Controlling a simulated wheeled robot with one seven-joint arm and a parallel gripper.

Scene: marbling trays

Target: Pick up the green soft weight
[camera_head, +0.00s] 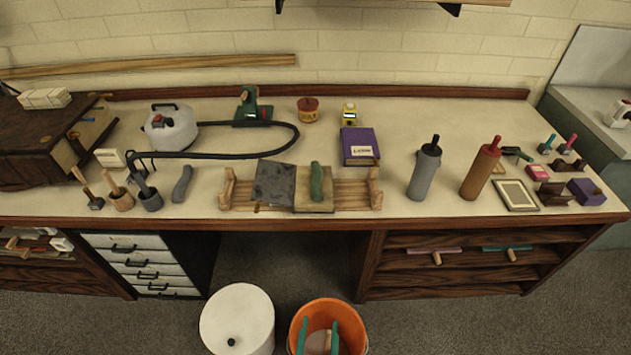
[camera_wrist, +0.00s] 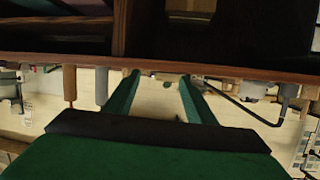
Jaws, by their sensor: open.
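The green soft weight (camera_head: 317,182) is a long, rounded, dark green piece. It lies lengthwise on a tan board (camera_head: 312,204) on the right half of a wooden rack (camera_head: 348,193), near the front of the bench. My gripper (camera_head: 318,325) shows at the bottom of the head view as two green fingers, apart and empty. They are in front of the bench, well short of the weight. In the wrist view my gripper (camera_wrist: 158,78) is open and points at the bench, which appears upside down.
A dark grey slab (camera_head: 274,183) lies beside the weight on the rack. A purple book (camera_head: 360,146) is behind it. Grey (camera_head: 424,174) and brown (camera_head: 480,171) rollers lie to the right. An orange bucket (camera_head: 299,311) and a white bin (camera_head: 238,312) stand on the floor before the bench.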

